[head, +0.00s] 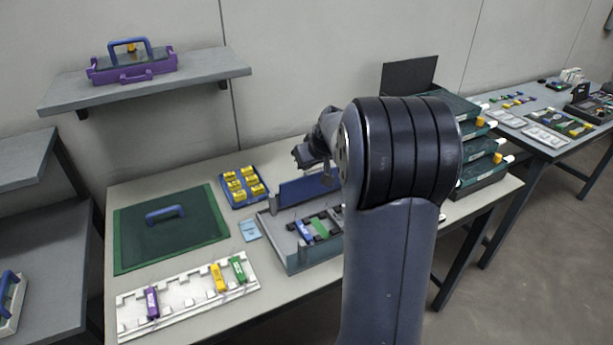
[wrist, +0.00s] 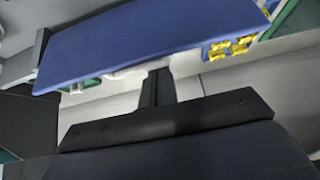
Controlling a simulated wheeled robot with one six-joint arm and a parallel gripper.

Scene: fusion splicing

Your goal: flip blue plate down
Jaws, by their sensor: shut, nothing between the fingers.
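The blue plate (head: 298,191) stands raised along the back of a grey tray-like fixture (head: 293,262) on the table. In the wrist view the blue plate (wrist: 150,42) spans the upper part of the picture as a long slanted panel. My gripper (wrist: 159,73) is shut and empty, its fingertips close to the plate's lower edge in that view; I cannot tell whether they touch. In the head view my gripper is above and behind the plate, with its fingertips hard to make out. My arm hides the fixture's right part.
Blue and green pieces (head: 312,229) lie in the fixture. A blue tray of yellow parts (head: 262,200) stands to its left, with a green mat (head: 130,245) beyond. A white rack (head: 187,293) lies in front. Stacked dark trays (head: 482,150) stand at the right.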

